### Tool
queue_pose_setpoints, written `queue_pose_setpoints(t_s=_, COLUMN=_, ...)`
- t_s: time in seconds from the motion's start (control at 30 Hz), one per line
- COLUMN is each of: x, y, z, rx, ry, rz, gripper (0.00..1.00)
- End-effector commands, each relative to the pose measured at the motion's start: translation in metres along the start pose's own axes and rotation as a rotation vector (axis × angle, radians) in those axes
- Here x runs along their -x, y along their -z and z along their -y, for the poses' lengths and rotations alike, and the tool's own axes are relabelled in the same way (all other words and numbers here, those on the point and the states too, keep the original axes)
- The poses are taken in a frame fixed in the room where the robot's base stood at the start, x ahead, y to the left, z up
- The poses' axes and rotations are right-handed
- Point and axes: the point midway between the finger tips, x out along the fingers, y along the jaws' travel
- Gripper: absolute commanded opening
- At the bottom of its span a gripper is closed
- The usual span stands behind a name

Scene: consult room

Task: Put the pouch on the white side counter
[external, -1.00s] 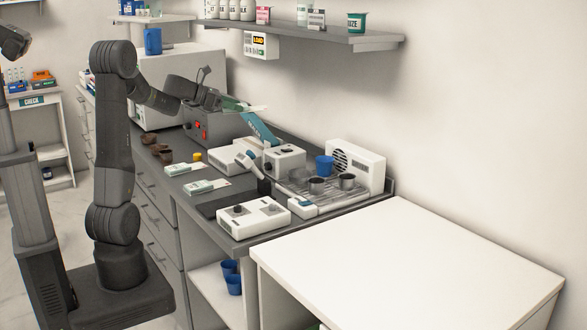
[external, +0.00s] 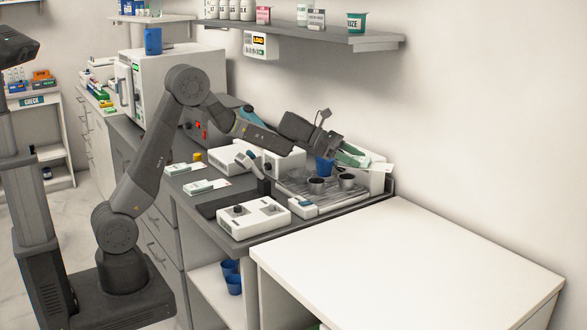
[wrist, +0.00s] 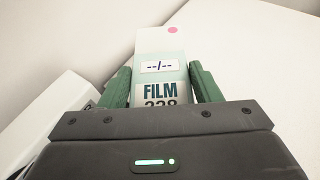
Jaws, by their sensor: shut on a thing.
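The pouch (wrist: 162,70) is pale, with a "FILM" label and a pink dot, and sits between the green fingers in the wrist view. In the external view the pouch (external: 378,167) is a thin white and green shape at the tip of my gripper (external: 352,156). My gripper, also in the wrist view (wrist: 163,88), is shut on the pouch and holds it in the air over the far right end of the grey counter. The white side counter (external: 410,250) stands at the front right, its top bare. The pouch is behind and above its far edge.
Below my gripper are a metal tray (external: 305,187) with dark cups (external: 347,181), a blue cup (external: 325,166) and a white fan unit (external: 377,180). A white box with knobs (external: 253,217) stands near the grey counter's front edge. A wall shelf (external: 320,38) hangs above.

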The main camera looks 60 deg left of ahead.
Motion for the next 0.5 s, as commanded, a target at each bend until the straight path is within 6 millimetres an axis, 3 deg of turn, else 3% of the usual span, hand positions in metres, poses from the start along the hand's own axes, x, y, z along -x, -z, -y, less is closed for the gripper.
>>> queue_pose_setpoints(t_s=0.03, x=-0.026, y=-0.001, z=0.019, rx=-0.012, ry=0.035, rz=-0.002, gripper=0.36)
queue_pose_setpoints(t_s=0.2, x=-0.091, y=-0.005, z=0.076, rx=-0.045, ry=0.122, rz=-0.006, gripper=0.36)
queue_pose_setpoints(t_s=0.33, x=-0.126, y=-0.006, z=0.114, rx=-0.066, ry=0.170, rz=-0.008, gripper=0.36)
queue_pose_setpoints(t_s=0.5, x=-0.149, y=-0.007, z=0.142, rx=-0.080, ry=0.205, rz=-0.009, gripper=0.36)
